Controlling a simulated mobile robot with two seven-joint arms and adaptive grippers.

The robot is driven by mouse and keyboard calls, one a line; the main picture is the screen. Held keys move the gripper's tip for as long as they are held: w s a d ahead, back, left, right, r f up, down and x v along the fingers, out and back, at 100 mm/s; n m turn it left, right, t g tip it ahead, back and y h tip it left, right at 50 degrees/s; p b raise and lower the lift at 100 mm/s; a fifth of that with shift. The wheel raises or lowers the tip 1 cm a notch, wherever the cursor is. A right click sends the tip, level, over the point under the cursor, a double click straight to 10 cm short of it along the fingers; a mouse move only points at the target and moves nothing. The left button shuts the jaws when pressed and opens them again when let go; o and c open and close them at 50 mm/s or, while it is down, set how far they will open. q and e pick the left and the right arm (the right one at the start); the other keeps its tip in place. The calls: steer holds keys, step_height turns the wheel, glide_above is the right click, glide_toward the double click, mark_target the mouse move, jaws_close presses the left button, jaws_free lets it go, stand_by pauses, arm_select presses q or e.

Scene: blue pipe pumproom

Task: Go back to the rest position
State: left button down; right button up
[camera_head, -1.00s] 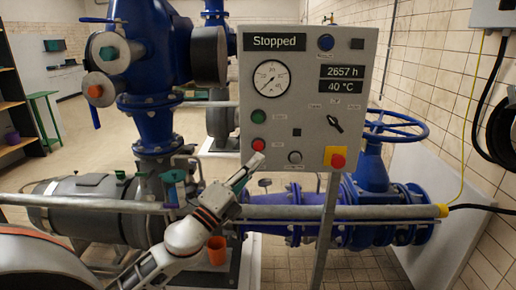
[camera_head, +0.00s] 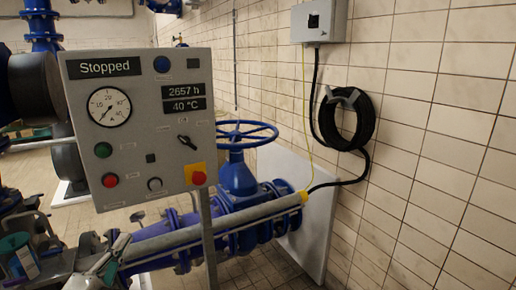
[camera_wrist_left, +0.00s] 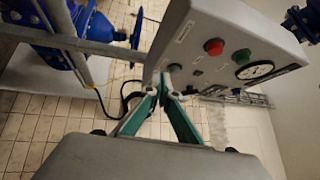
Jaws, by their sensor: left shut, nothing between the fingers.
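My left gripper (camera_head: 118,248) shows at the lower left of the head view, below the control panel (camera_head: 140,130). In the left wrist view its two green-sided fingers (camera_wrist_left: 170,74) meet at the tips, shut and empty. The panel reads "Stopped", 2657 h and 40 °C. My right gripper is in neither view.
A blue handwheel valve (camera_head: 238,178) and a grey rail (camera_head: 215,225) stand behind and below the panel. A coiled black hose (camera_head: 347,118) hangs on the tiled wall under a grey box (camera_head: 319,22). Tiled floor is bare at the lower middle.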

arm_select(q)
steer(key=s+d+f+n+g, duration=0.3)
steer(key=s+f+n, duration=0.1)
steer(key=f, duration=0.7)
steer(key=s+d+f+n+g, duration=0.25)
steer(key=s+f+n, duration=0.2)
steer(key=f, duration=0.65)
steer(key=s+d+f+n+g+h, duration=0.1)
steer(key=s+d+f+n+g, duration=0.3)
steer(key=s+d+f, duration=0.5)
steer(key=s+f+n, duration=0.1)
steer(key=s+f, duration=0.2)
steer(key=f, duration=0.1)
steer(key=shift+s+d+f, duration=0.25)
steer(key=shift+s, duration=0.1)
